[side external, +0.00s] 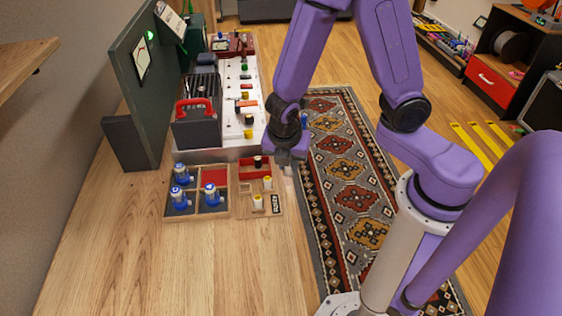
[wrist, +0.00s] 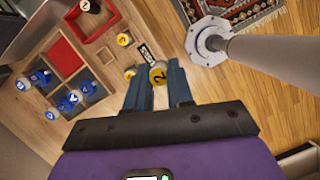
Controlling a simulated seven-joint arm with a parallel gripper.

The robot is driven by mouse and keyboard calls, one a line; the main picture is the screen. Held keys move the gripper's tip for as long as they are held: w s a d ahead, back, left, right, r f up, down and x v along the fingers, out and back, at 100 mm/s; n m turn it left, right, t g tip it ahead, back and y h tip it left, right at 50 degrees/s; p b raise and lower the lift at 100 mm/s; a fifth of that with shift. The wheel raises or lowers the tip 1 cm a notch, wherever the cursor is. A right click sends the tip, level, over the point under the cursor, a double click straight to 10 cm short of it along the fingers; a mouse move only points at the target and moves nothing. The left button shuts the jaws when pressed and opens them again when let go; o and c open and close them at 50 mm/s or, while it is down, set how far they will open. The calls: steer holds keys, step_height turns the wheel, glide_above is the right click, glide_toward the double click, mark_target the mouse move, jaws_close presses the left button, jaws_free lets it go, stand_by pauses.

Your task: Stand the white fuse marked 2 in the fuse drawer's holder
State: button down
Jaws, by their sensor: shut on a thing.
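My gripper (side external: 290,160) is shut on a white fuse with a yellow cap marked 2 (wrist: 158,75). In the wrist view the fuse sits between the two fingers; in the side view only its pale lower end (side external: 289,171) shows under them. The fuse is held beyond the right edge of the wooden fuse drawer (side external: 240,213), apart from it. The drawer has a small square recess (side external: 245,187). Two other yellow-capped white fuses (side external: 267,183) (side external: 257,203) stand in it. A dark-capped fuse (wrist: 84,6) is at its red compartment.
A divided wooden tray (side external: 196,216) with several blue-and-white pieces (side external: 211,195) adjoins the drawer on the left. A black label (side external: 276,204) lies on the drawer's right part. Behind stand a white panel (side external: 232,125) and a dark box with a red handle (side external: 195,130). The front tabletop is clear.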

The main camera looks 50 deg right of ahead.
steer(key=w+d+f, duration=0.1)
steer(key=w+d, duration=0.3)
steer(key=w, duration=0.1)
steer(key=w+d+f, duration=0.1)
steer(key=w+d, duration=0.3)
steer(key=w, duration=0.2)
steer(key=w+d+f, duration=0.1)
steer(key=w+d, duration=0.4)
steer(key=w, duration=0.1)
steer(key=w+d+f, duration=0.1)
steer(key=w+d, duration=0.3)
steer(key=d, duration=0.6)
steer(key=shift+s+f, duration=0.1)
steer(key=shift+f, duration=2.55)
steer(key=shift+f, duration=1.55)
steer(key=c, duration=0.9)
jaws_free()
